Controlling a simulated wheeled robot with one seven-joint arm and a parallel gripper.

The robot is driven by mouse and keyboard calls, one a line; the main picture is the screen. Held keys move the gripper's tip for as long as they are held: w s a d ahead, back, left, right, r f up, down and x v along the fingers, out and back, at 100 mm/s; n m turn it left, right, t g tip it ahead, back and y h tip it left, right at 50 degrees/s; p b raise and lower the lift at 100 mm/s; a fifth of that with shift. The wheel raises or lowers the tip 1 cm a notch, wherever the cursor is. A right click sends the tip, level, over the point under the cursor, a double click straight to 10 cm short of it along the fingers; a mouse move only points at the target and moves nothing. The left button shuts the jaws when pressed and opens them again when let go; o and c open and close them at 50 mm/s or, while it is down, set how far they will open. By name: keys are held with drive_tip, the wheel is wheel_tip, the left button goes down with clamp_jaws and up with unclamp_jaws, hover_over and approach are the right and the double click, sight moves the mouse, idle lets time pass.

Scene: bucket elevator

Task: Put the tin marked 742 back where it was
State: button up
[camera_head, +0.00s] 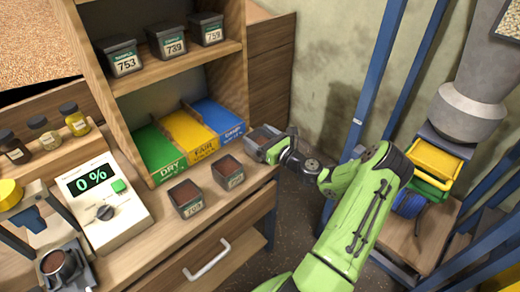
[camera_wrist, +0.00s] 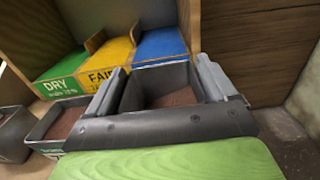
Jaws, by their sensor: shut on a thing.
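My gripper (camera_head: 270,147) is shut on an open grey tin (camera_head: 260,134) at the right end of the counter. In the wrist view the fingers of my gripper (camera_wrist: 162,72) clasp both sides of the held tin (camera_wrist: 160,99), which holds brown grain. Its label is hidden, so I cannot tell whether it is 742. It is in front of the blue bay (camera_head: 217,116), and I cannot tell whether it touches the counter. Two similar open tins stand left of it: a middle tin (camera_head: 228,172) and a front tin (camera_head: 186,198). Their numbers are too small to read surely.
Lidded tins 753 (camera_head: 124,62), one seeming 739 (camera_head: 171,46), and 759 (camera_head: 208,35) stand on the upper shelf (camera_head: 180,68). Green DRY (camera_head: 157,153) and yellow FAIR (camera_head: 190,135) bays lie below. A meter (camera_head: 103,199) reads 0 %. Blue posts (camera_head: 372,85) rise at right.

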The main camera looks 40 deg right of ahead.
sight(252, 139)
wheel_tip(252, 139, down, 3)
drive_tip(key=shift+b, duration=0.4)
drive_tip(key=shift+r, duration=0.15)
drive_tip(key=o, duration=1)
drive_tip(key=s+p, duration=0.2)
drive_tip(key=s, duration=1)
drive_tip(key=shift+d, duration=0.15)
